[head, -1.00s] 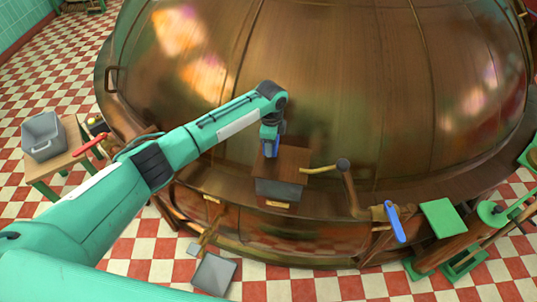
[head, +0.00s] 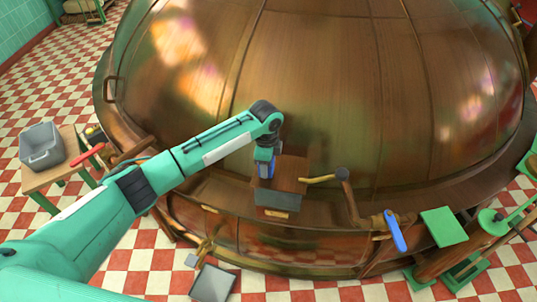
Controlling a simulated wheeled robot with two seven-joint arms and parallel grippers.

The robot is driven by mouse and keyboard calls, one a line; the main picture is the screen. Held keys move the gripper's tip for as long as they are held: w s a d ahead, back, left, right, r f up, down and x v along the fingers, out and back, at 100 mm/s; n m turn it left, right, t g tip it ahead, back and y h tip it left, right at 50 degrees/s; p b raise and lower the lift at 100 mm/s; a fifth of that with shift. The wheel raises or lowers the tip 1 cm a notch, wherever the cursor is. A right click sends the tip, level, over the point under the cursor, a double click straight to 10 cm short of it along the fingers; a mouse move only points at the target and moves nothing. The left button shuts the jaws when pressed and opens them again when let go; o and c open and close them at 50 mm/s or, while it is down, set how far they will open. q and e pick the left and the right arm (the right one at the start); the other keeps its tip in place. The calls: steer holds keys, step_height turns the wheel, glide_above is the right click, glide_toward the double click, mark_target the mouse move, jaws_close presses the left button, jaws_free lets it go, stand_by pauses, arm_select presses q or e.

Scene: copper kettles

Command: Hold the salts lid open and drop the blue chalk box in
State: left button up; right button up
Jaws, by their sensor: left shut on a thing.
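My left gripper (head: 266,166) is at the end of the teal arm that comes in from the left, pointing down at the left side of the salts box. It is shut on a small blue thing, which looks like the blue chalk box (head: 265,170); the fingers are hard to make out. The salts box (head: 278,199) is a dark box with a small label on its front, fixed at the kettle's front. I cannot tell whether the blue thing touches the lid. My right gripper is out of view.
The large copper kettle (head: 330,90) fills the area behind the box. A crank with a knob (head: 343,174) and a blue lever (head: 396,231) stand right of the box. A grey tub (head: 41,145) sits on a small table at left. Green stands are at lower right.

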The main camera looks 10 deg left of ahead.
arm_select(q)
steer(key=s, duration=1.3)
steer(key=shift+a, duration=0.2)
steer(key=shift+s, duration=0.1)
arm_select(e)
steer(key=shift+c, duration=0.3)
